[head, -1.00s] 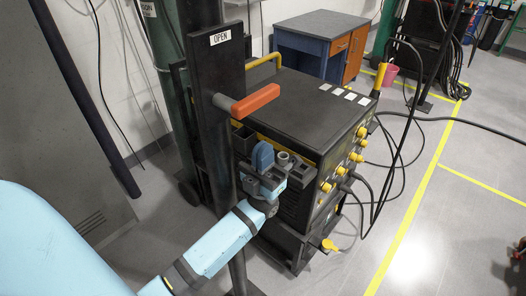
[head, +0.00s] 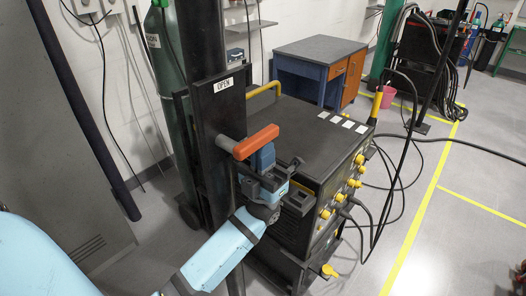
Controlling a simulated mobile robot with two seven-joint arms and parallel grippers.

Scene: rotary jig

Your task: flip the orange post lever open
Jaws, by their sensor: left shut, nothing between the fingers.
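The orange lever (head: 257,141) sticks out to the right and slightly up from a grey pivot on the dark upright post (head: 212,135). A white label reading OPEN (head: 223,84) is on the post above it. My left gripper (head: 264,157) is shut and empty, just below the lever. Its blue upper part reaches up to the lever's underside in the picture; I cannot tell whether they touch. The lever hides part of the gripper's top. My right gripper is not in view.
A dark machine cabinet (head: 318,138) with yellow knobs stands close behind and right of my left gripper. A green cylinder (head: 164,85) stands behind the post. A blue and orange desk (head: 318,68) is farther back. Floor at the right is mostly clear, with cables.

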